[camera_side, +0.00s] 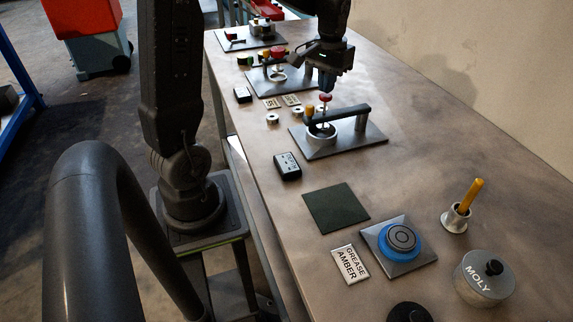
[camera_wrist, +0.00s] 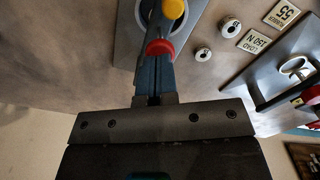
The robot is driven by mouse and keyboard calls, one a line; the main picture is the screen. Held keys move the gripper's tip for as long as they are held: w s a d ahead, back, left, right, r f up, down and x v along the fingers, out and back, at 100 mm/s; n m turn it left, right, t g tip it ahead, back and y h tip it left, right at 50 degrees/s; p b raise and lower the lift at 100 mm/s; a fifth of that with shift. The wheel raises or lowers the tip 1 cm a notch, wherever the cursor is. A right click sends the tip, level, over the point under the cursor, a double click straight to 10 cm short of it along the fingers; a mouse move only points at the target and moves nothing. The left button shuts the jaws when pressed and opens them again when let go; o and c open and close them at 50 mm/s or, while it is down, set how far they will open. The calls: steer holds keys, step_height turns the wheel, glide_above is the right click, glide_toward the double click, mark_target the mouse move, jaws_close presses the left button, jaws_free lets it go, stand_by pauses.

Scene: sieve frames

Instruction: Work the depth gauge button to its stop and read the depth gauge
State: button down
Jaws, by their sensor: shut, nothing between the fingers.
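The near test stand has a steel base plate (camera_side: 362,146), a black arm and a round metal cup (camera_side: 320,134). A red button (camera_side: 325,97) tops a thin stem on its arm, beside an orange-yellow knob (camera_side: 309,111). My gripper (camera_side: 327,88) is shut and empty, its tips pointing down directly over the red button. In the wrist view the shut fingertips (camera_wrist: 155,62) overlap the edge of the red button (camera_wrist: 159,47); I cannot tell whether they touch. A black box with a small panel (camera_side: 287,166) lies in front of the stand; its reading is too small to make out.
A similar stand (camera_side: 280,82) with a red knob is behind, with another black box (camera_side: 242,94). Small metal weights (camera_side: 298,112) and label plates lie between. A green pad (camera_side: 336,208), a blue round tin (camera_side: 400,240), a MOLY pot (camera_side: 484,280) and a brush holder (camera_side: 456,218) occupy the front.

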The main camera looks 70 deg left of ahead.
mark_target(325, 100)
steer(key=shift+f, duration=0.4)
steer(key=shift+f, duration=0.35)
stand_by(0.4)
steer(key=shift+f, duration=1.6)
stand_by(0.5)
